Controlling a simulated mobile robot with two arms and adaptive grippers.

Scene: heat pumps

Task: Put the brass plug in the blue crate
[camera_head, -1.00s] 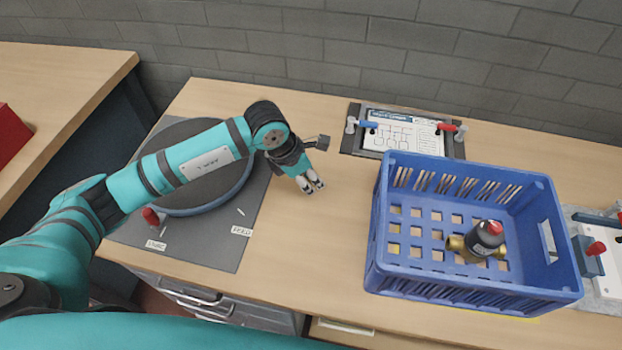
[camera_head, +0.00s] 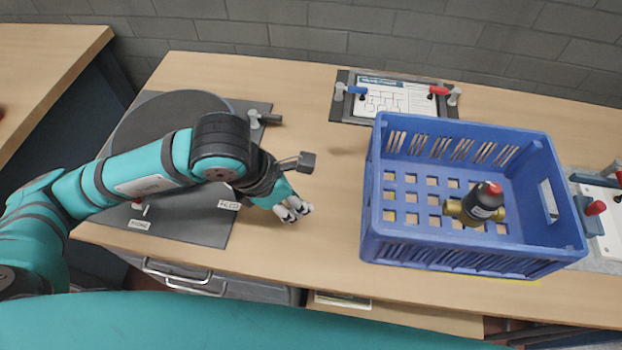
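The blue crate (camera_head: 455,256) stands on the right half of the wooden worktop. Inside it lies a brass-bodied valve (camera_head: 480,206) with a black head and a red cap. My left gripper (camera_head: 296,211) is left of the crate, apart from it, over the bare wood near the front edge. Its fingers look close together, and I cannot see whether anything is between them. I cannot make out a separate brass plug in this view. My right gripper is not in view.
A round dark turntable (camera_head: 170,118) on a grey mat (camera_head: 205,222) lies at the left. A clipboard (camera_head: 392,98) with blue and red clamps lies behind the crate. A white-topped fixture (camera_head: 600,225) stands at the right. Wood between mat and crate is clear.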

